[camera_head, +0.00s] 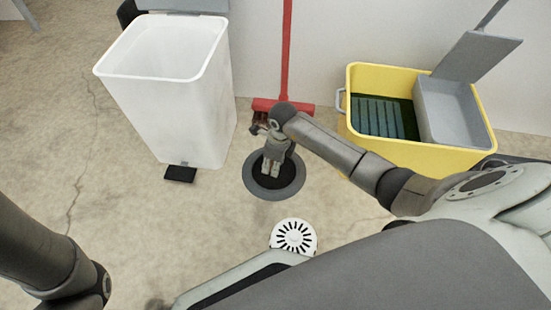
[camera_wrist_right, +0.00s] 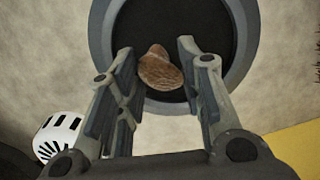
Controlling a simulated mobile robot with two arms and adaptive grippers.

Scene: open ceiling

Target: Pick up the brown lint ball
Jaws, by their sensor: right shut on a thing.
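The brown lint ball (camera_wrist_right: 160,70) shows in the right wrist view between the fingertips of my right gripper (camera_wrist_right: 158,52). The gripper is shut on it, over the black inside of a round thing with a grey rim (camera_wrist_right: 238,60). In the head view my right gripper (camera_head: 270,172) points down over this round grey-rimmed thing (camera_head: 249,181) on the floor. The lint ball is hidden there behind the gripper. My left arm enters at the lower left, with its gripper out of view.
A white bin (camera_head: 175,100) with a black pedal stands to the left. A red broom (camera_head: 285,60) leans on the wall behind. A yellow mop bucket (camera_head: 425,157) stands at the right. A white round slotted thing (camera_head: 294,236) is near my body. Bare floor lies at the left.

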